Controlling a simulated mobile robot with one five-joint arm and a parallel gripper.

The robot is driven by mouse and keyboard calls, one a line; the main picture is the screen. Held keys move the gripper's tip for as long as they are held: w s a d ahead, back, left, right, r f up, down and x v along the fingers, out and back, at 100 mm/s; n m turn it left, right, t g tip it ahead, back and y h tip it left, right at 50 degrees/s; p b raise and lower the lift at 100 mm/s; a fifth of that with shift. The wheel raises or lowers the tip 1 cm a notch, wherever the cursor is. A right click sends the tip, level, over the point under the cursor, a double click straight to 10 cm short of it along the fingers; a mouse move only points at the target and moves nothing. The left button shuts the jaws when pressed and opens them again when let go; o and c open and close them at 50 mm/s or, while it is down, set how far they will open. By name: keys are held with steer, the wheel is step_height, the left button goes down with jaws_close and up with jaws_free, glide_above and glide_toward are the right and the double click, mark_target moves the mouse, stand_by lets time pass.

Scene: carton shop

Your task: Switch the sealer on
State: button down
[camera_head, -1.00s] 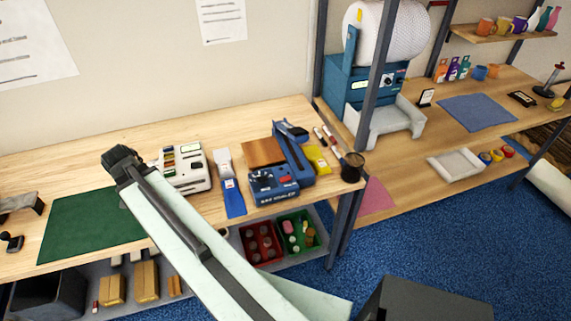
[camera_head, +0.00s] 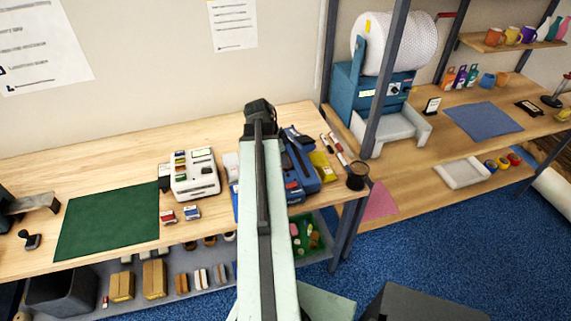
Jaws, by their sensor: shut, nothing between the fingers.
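The blue bag sealer (camera_head: 305,163) stands near the right end of the front workbench. My pale green arm crosses in front of it and hides its left side and much of its front panel. A red part of the panel shows just right of my arm, but I cannot tell its switch position. The dark joint at the top of my arm is above the bench, left of the sealer's visible part. I cannot make out my gripper's fingers in this view.
A white device (camera_head: 194,175) and a green mat (camera_head: 110,220) lie left of my arm. Two small boxes sit in front of the device. Right of the sealer are a yellow packet (camera_head: 321,165), markers and a dark cup (camera_head: 357,176). A metal post (camera_head: 385,75) stands beyond.

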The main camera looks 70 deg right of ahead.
mark_target(295, 184)
steer(key=b+x, duration=0.6)
steer(key=x, duration=0.1)
steer(key=w+b+x, duration=0.1)
steer(key=b+x, duration=0.3)
steer(key=shift+s+a+f, duration=0.15)
steer(key=shift+a+f, duration=0.1)
steer(key=shift+f, duration=0.2)
steer(key=shift+r, duration=0.1)
